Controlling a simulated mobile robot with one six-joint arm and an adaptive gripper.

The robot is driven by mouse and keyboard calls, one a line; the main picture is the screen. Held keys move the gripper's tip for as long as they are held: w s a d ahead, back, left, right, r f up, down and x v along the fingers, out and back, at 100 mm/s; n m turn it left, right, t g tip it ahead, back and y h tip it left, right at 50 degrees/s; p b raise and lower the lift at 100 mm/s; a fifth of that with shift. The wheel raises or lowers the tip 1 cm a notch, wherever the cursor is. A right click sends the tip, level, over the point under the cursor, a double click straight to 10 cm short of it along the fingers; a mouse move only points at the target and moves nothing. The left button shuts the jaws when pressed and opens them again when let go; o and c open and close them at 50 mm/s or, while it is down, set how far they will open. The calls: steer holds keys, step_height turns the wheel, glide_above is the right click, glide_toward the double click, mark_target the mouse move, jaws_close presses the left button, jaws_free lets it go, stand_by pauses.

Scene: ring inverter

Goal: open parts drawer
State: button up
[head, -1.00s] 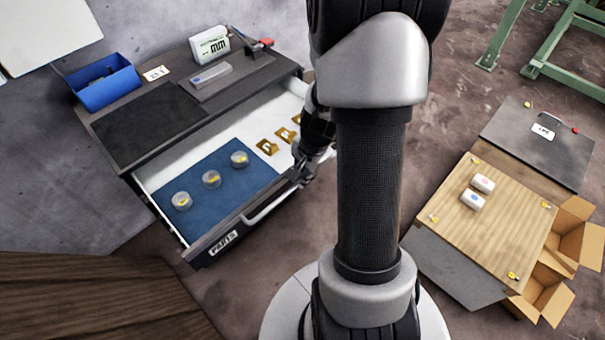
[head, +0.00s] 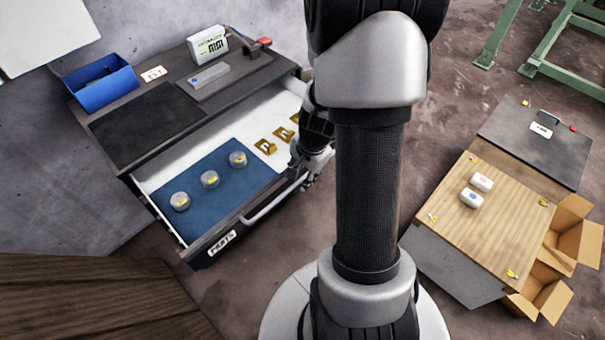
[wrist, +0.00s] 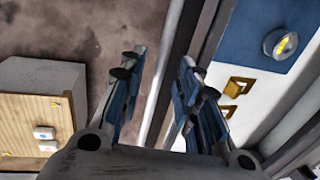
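The parts drawer (head: 222,243), with a PARTS label on its front, stands pulled out from the grey cabinet (head: 200,120). Inside it are a blue mat (head: 225,200) with three clear round containers (head: 210,179) and some brass brackets (head: 265,146). Its bar handle (head: 262,212) runs along the front. My gripper (wrist: 159,68) is open, its two blue-lined fingers apart. In the wrist view the handle bar (wrist: 154,100) shows between the fingers; I cannot tell its depth relative to the fingertips. In the head view my gripper (head: 311,182) is by the handle's right end, partly hidden by my arm.
A blue bin (head: 102,84), a white display unit (head: 209,45) and a dark mat sit on the cabinet top. A wooden-topped bench (head: 500,220) with two small white boxes stands at right, with cardboard boxes (head: 570,240) beside it. Floor between is clear.

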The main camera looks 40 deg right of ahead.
step_height(320, 180, up, 12)
steer(key=s, duration=0.2)
steer(key=shift+s+f, duration=0.15)
steer(key=shift+f, duration=0.05)
stand_by(0.4)
